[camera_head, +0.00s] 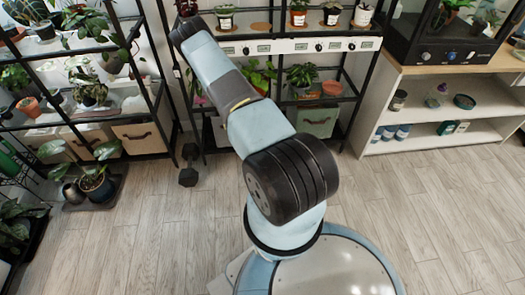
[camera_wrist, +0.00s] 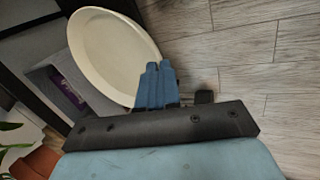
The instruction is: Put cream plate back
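The cream plate (camera_wrist: 112,50) is a pale oval dish in the upper left of the wrist view, seen at a slant. My gripper (camera_wrist: 158,68) shows there with its two blue fingers close together at the plate's right rim. The fingers look shut on that rim, and they cover part of it. In the head view my arm reaches up and left toward the middle plant rack (camera_head: 272,118). My gripper and the plate cannot be made out in that view.
A purple-labelled item (camera_wrist: 68,88) lies behind the plate, and a terracotta pot (camera_wrist: 36,162) is at lower left. A dark dumbbell (camera_head: 188,172) stands on the floor by the rack. A white shelf unit (camera_head: 440,110) is at right. The wooden floor (camera_head: 130,240) is mostly clear.

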